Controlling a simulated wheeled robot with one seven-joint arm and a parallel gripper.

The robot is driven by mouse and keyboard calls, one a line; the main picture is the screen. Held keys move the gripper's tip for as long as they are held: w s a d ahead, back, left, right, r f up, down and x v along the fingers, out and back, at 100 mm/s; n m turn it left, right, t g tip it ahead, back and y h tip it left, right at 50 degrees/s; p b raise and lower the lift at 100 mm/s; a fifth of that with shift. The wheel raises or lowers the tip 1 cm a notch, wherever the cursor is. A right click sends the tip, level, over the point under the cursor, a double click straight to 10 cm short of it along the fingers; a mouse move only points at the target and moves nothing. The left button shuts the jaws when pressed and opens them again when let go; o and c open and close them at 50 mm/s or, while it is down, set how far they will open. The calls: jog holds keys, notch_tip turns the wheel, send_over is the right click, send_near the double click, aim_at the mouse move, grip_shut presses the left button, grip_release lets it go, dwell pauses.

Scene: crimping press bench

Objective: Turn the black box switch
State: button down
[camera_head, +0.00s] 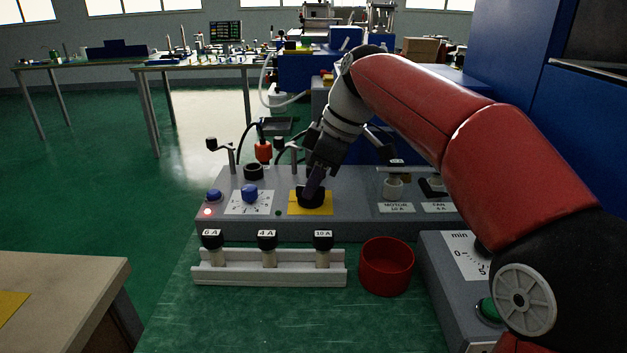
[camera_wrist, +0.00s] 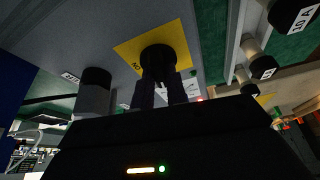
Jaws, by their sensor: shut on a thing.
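The black box switch (camera_head: 311,199) is a dark round knob on a yellow square plate (camera_head: 296,208) on the grey control box (camera_head: 350,180). My gripper (camera_head: 314,187) reaches down onto it from above, with its fingers shut on the knob. In the wrist view the black knob (camera_wrist: 158,58) shows against the yellow plate (camera_wrist: 128,48), with my gripper's fingers (camera_wrist: 160,90) on its two sides. The fingers hide part of the knob, so its exact turn angle cannot be told.
In front stand a white rack (camera_head: 215,272) with three labelled fuses and a red cup (camera_head: 386,267). Levers rise behind.

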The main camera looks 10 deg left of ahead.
aim_at(330, 201)
jog(key=shift+w+n+g, duration=0.1)
jog(key=shift+n+g, duration=0.3)
jog(key=shift+n, duration=0.6)
jog(key=c, duration=1.4)
grip_release()
jog(key=v, duration=0.7)
jog(key=shift+r, duration=0.4)
